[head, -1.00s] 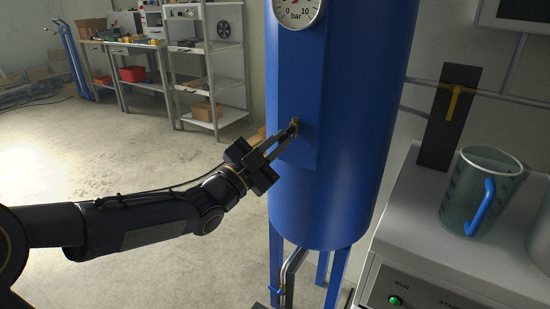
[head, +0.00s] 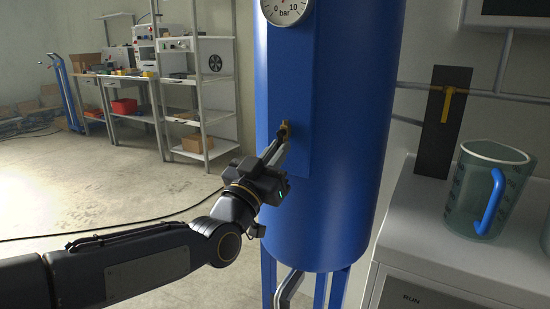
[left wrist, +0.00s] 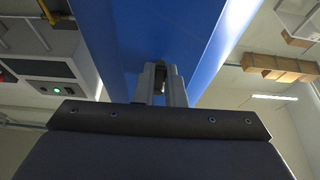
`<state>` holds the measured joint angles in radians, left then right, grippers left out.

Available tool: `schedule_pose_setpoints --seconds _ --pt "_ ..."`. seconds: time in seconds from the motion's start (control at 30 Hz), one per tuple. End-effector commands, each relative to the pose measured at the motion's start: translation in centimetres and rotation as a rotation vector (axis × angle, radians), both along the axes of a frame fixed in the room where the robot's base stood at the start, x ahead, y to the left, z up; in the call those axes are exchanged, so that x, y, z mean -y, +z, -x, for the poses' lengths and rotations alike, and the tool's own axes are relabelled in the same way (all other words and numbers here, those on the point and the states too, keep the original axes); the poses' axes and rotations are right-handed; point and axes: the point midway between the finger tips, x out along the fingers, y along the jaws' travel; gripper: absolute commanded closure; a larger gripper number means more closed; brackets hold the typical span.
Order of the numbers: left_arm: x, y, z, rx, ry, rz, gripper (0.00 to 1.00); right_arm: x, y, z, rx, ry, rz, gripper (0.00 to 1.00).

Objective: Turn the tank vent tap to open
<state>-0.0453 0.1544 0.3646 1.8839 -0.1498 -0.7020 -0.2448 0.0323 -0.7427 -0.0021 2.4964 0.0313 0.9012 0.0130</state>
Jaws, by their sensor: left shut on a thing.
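The blue tank (head: 335,190) stands in the middle of the head view, with a flat panel (head: 292,85) on its front. The small brass vent tap (head: 285,127) sits low on that panel and is mostly hidden by my fingertips. My left gripper (head: 280,139) reaches it from below left and is shut on the tap. In the left wrist view the two fingers (left wrist: 161,85) point at the blue tank (left wrist: 150,35), with a small dark gap between them. The tap's angle cannot be made out. My right gripper is in no view.
A pressure gauge (head: 284,8) sits above the panel. To the right are a dark wall plate with a yellow handle (head: 446,104), and a clear jug with a blue handle (head: 485,195) on a white machine (head: 415,225). Shelves (head: 203,95) stand far back; the floor at left is open.

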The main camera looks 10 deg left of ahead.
Motion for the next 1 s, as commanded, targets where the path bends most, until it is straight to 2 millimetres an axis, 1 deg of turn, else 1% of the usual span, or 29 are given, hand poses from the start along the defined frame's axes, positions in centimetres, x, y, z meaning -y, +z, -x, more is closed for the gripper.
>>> schedule_pose_setpoints --seconds 0.03,0.43,0.47,0.6,0.87,1.0 --pt "0.08 -0.23 0.00 -0.007 -0.001 0.004 1.00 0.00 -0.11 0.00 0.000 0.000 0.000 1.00" --pt "0.08 -0.18 0.00 -0.009 -0.001 0.009 1.00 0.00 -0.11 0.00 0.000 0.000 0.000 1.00" --pt "0.08 -0.18 0.00 -0.009 -0.001 0.009 0.88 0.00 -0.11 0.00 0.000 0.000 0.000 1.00" --pt "0.07 -0.13 -0.01 -0.007 -0.001 0.008 0.69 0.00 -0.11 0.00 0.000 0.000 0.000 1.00" --pt "0.03 -0.06 0.02 -0.005 -0.001 0.008 0.68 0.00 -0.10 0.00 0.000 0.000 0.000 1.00" --pt "-0.31 -0.35 0.83 -0.005 0.000 0.006 0.68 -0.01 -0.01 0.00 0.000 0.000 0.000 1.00"
